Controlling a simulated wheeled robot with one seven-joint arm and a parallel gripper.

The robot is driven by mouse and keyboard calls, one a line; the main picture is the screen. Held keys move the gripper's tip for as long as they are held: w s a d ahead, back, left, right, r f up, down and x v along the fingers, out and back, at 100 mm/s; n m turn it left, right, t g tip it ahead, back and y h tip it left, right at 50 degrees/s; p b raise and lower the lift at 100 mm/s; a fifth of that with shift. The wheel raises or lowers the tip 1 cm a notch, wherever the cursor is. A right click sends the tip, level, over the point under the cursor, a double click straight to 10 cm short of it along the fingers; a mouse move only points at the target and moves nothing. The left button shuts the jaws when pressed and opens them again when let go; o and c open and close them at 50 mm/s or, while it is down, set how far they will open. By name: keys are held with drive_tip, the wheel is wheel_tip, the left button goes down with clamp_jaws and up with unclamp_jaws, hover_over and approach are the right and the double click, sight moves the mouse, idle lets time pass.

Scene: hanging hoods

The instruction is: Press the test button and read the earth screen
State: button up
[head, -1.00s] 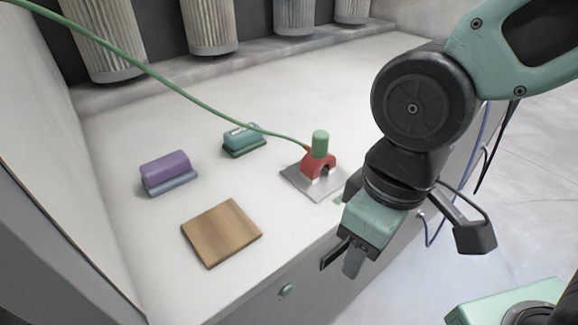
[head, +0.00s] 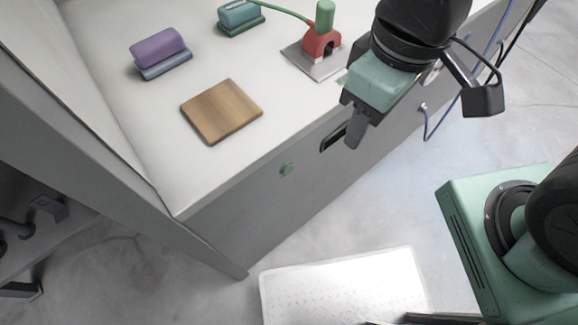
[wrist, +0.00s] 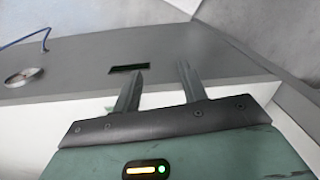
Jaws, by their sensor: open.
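The round green button (head: 287,169) is on the grey front panel of the hood bench, below the worktop edge. A dark rectangular window (head: 333,137), likely the earth screen, is right of it; no reading can be made out. It also shows in the wrist view (wrist: 128,68) as a dark rectangle. My gripper (head: 353,125) is in front of the panel, up and right of the button and apart from it. In the wrist view its two fingers (wrist: 158,80) are spread with nothing between them. The button is not seen there.
On the white worktop (head: 110,105) are a red clamp (head: 321,42) on a metal plate, a wooden board (head: 222,110), a purple block (head: 158,47) and a teal block (head: 238,14). A blue cable (head: 431,132) hangs right. A white mat (head: 345,285) lies on the floor.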

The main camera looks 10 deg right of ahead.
clamp_jaws()
idle(1.5)
